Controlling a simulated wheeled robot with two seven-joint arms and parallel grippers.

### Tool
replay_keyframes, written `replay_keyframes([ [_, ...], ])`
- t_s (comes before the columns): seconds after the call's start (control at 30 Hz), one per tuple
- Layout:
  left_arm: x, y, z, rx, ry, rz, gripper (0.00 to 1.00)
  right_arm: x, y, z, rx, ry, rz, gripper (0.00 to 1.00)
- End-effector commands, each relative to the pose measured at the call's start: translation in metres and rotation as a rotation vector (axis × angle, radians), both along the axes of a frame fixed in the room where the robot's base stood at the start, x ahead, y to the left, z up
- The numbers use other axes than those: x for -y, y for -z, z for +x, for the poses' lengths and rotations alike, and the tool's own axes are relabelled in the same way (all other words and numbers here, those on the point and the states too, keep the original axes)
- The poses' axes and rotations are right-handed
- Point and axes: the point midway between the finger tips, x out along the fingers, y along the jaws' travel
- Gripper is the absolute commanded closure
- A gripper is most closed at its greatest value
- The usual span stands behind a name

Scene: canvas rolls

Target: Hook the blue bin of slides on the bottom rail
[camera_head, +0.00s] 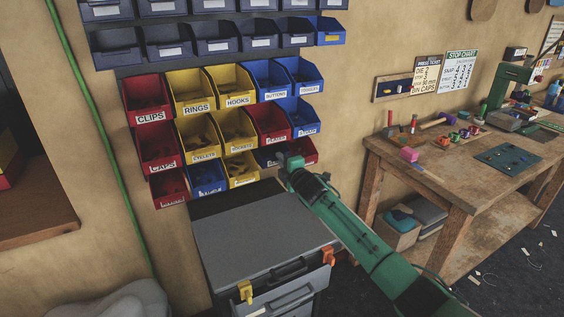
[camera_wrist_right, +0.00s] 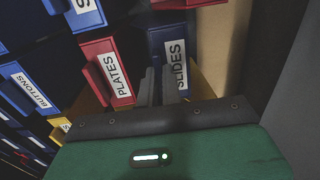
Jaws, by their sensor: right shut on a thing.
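The blue bin of slides (camera_wrist_right: 170,42), labelled SLIDES, is in front of my right gripper (camera_wrist_right: 158,88) in the right wrist view. My right gripper is shut on it. In the head view, my right gripper (camera_head: 287,161) is at the bottom row of bins, and a dark blue bin (camera_head: 264,157) just left of it looks like the slides bin, mostly hidden. It sits between a yellow bin (camera_head: 240,170) and a red bin (camera_head: 304,151). The bottom rail is hidden behind the bins, so I cannot tell whether the bin touches it. My left gripper is out of view.
The red PLATES bin (camera_wrist_right: 107,72) is close beside the slides bin. Several red, yellow and blue bins hang above, including HOOKS (camera_head: 232,88). A grey-topped cabinet (camera_head: 255,235) stands below the rack. A wooden workbench (camera_head: 450,170) is at the right.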

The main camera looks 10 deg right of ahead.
Motion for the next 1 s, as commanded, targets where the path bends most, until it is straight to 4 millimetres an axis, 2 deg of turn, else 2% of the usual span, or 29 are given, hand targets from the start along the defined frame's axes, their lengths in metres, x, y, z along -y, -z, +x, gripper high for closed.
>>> replay_keyframes([
  [1.0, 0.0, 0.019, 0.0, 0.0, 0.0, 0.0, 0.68, 0.0, 0.026, 0.0, 0.001, -0.001, 0.0, 1.0],
])
